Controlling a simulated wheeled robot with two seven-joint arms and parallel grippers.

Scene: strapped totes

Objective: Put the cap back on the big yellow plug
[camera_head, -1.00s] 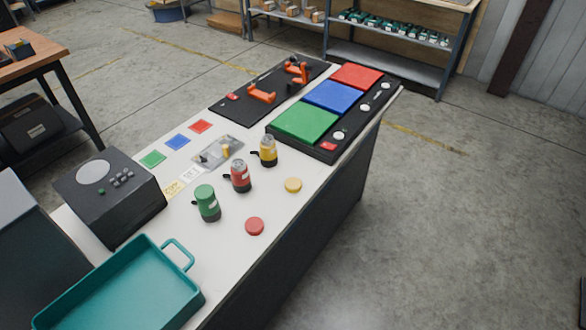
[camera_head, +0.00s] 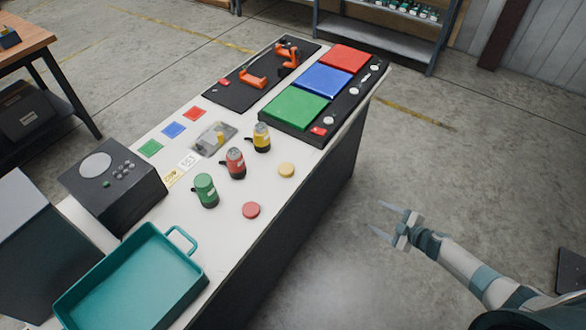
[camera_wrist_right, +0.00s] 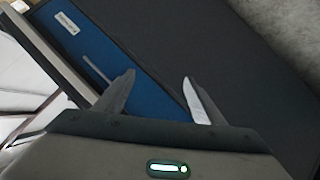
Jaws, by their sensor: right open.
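The big yellow plug (camera_head: 261,138) stands upright on the white bench top, with a grey upper end and a dark base. A yellow cap (camera_head: 286,170) lies flat on the bench, just in front of it and to the right. A red plug (camera_head: 235,163) and a green plug (camera_head: 206,191) stand to its left, and a red cap (camera_head: 251,210) lies near the bench edge. My right gripper (camera_head: 383,221) is open and empty, off the bench's right side above the floor. Its two fingers also show apart in the right wrist view (camera_wrist_right: 158,92). My left gripper is out of view.
A teal tray (camera_head: 70,298) sits at the near end of the bench (camera_head: 226,246). A dark box with buttons (camera_head: 130,200) stands at the left. Green, blue and red pads (camera_head: 328,80) lie at the far end.

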